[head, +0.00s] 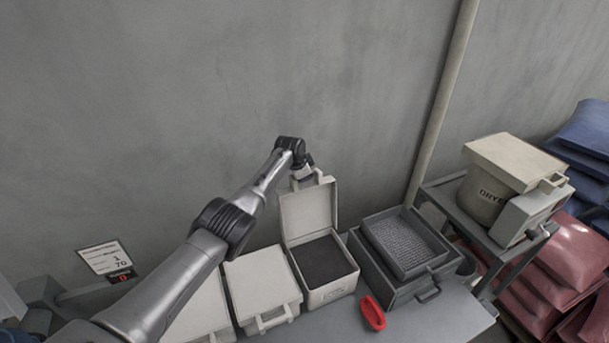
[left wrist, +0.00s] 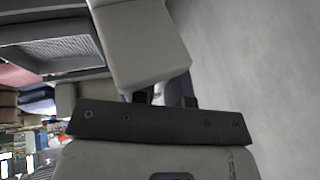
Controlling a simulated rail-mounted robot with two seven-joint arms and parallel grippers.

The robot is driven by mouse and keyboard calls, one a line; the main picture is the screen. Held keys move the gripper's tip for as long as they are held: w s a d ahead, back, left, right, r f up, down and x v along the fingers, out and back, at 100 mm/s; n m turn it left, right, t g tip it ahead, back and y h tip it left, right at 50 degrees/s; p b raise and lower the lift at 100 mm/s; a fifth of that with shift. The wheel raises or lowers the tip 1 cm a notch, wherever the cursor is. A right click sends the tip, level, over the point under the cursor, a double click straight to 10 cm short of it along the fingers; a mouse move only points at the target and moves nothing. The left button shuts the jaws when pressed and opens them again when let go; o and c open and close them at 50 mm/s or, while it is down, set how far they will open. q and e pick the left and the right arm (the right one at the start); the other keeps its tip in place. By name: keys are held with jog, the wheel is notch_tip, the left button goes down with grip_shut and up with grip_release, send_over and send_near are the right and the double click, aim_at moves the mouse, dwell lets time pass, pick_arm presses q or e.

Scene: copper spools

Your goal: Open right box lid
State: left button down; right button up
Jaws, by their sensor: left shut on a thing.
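The right box (head: 329,288) is a white box with a dark interior, standing on the bench. Its lid (head: 309,211) stands raised, roughly upright, at the back of the box. My left gripper (head: 304,172) is at the lid's top edge, shut on the lid handle (head: 321,177). In the left wrist view the pale lid (left wrist: 143,42) lies just beyond the fingers of my left gripper (left wrist: 165,98); the grip itself is mostly hidden there. My right gripper is not in view.
Closed white boxes (head: 262,285) stand left of the open box. A grey tray with mesh (head: 409,243) and a red scoop-like item (head: 373,313) are on its right. A beige dryer (head: 497,190) stands further right. The grey wall is close behind.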

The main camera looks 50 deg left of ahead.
pick_arm(q)
jog(key=c, duration=1.1)
grip_release()
jog(key=shift+c, duration=0.2)
jog(key=shift+r, duration=0.1)
jog(key=shift+s+r+p, duration=0.3)
jog(key=shift+r+p, duration=0.1)
jog(key=shift+r, duration=0.15)
jog(key=v, duration=1.2)
jog(key=shift+r, duration=0.2)
jog(key=shift+s, duration=0.15)
